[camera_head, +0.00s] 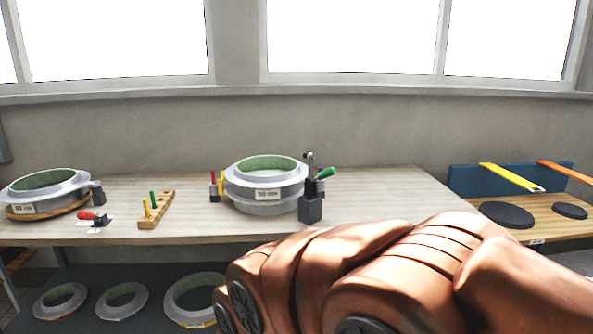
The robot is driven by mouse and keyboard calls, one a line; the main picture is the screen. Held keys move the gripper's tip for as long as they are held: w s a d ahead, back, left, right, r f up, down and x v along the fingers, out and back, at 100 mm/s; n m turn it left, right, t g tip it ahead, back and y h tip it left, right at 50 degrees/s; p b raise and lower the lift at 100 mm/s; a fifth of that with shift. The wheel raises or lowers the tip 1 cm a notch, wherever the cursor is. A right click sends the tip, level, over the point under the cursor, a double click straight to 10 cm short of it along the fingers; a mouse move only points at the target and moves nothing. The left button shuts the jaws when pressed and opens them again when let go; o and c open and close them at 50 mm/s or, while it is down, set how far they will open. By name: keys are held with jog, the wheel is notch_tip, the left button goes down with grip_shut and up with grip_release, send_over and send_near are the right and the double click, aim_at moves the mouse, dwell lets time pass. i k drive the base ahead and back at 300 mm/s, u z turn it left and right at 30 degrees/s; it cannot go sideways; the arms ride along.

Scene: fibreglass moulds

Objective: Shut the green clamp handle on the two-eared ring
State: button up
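The two-eared ring (268,196) is a grey round mould with a green inside and a white label, standing on the bench. A dark clamp block (310,207) stands at its right side. The green clamp handle (326,173) sticks out to the right from the top of that clamp, tilted upward, away from the ring. A dark upright metal part rises beside the handle. At the ring's left side is another small clamp (216,187) with red and yellow parts. My copper-coloured arm fills the lower right foreground. My gripper is not visible.
A second ring (47,193) on a wooden base stands at the bench's left. Near it are a red-handled clamp (95,218) and a wooden peg rack (156,209). More rings (122,301) lie on the lower shelf. A side bench (553,228) holds black discs. The bench right of the clamp is clear.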

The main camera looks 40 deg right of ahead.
aim_at(331, 170)
jog(key=z, duration=0.25)
jog(key=i, duration=0.6)
jog(key=z, duration=0.55)
